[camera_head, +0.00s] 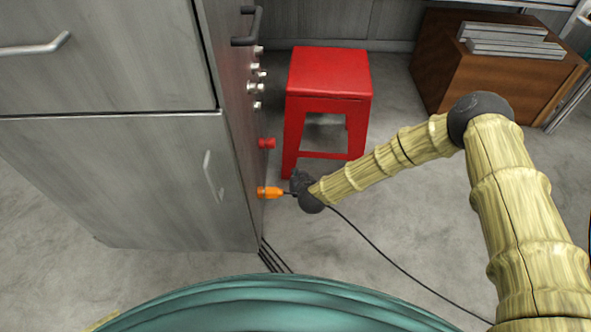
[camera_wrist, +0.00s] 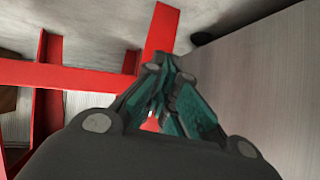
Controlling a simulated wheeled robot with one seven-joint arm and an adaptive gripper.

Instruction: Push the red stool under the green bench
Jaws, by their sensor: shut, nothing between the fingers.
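The red stool (camera_head: 328,82) stands upright on the grey floor beside the metal cabinet, with a square seat and straight legs. Its red legs and crossbars also show in the wrist view (camera_wrist: 78,75). My gripper (camera_head: 299,180) is at the stool's near left leg, low down; in the wrist view its teal fingers (camera_wrist: 160,78) are closed together, empty, and overlap a red leg. I cannot tell whether they touch it. I cannot make out a green bench for certain in either view.
The grey cabinet (camera_head: 115,180) stands close left of the stool, with knobs, a red fitting (camera_head: 266,143) and an orange plug (camera_head: 270,192). A black cable (camera_head: 385,258) crosses the floor. A brown wooden box (camera_head: 440,65) stands at the back right, with floor between it and the stool.

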